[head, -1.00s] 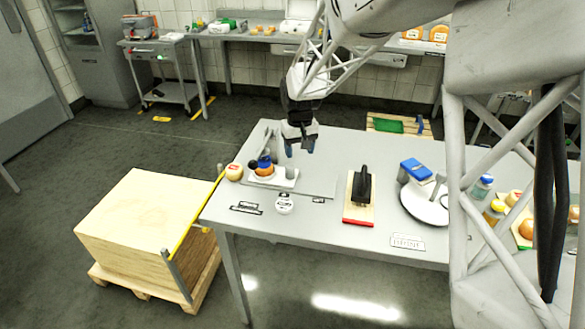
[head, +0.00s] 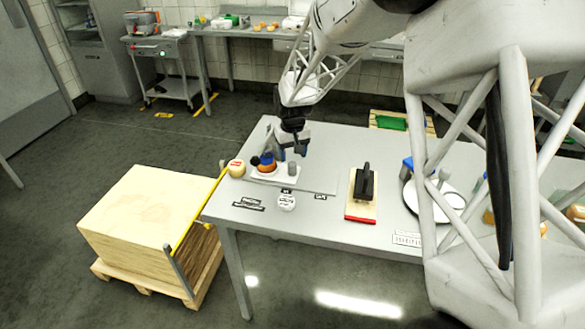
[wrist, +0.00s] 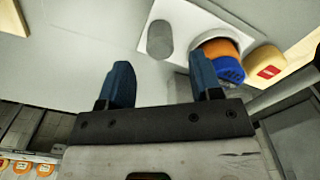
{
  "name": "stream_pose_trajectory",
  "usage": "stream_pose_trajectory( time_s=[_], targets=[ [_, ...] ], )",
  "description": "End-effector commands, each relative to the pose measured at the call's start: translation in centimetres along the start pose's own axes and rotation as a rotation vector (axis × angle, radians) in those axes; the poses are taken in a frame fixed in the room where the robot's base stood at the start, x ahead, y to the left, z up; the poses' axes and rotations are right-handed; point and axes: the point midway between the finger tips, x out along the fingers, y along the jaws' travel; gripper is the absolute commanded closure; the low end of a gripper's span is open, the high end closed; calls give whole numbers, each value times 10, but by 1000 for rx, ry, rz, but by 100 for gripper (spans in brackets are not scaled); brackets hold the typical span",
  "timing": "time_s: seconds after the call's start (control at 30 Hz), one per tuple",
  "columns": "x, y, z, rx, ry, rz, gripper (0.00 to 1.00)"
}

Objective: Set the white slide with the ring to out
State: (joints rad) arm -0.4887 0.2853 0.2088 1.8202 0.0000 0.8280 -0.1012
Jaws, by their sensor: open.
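A white round disc with dark marks (head: 287,202) lies in front of the plate, by small black labels. I cannot tell which part is the slide or make out a ring. My gripper (head: 292,151) is open and empty above and just behind the plate. Its blue fingers (wrist: 162,78) are apart, short of the cylinder.
A pale cheese wheel with a red label (head: 237,168) stands left of the plate. A black-handled block on a red-edged board (head: 363,190) stands to the right. A wooden crate (head: 150,215) and a yellow bar (head: 198,212) are beyond the table's left edge.

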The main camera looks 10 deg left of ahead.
Motion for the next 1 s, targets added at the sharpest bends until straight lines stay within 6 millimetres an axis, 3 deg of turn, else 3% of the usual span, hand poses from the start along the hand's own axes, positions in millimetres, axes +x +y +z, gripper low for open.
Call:
stream_pose_trajectory(
  time_s=[0.5, 0.93, 1.0],
  targets=[
    [56, 0, 0, 0, 0, 0, 41],
    [62, 0, 0, 0, 0, 0, 41],
    [62, 0, 0, 0, 1, 0, 52]
  ],
)
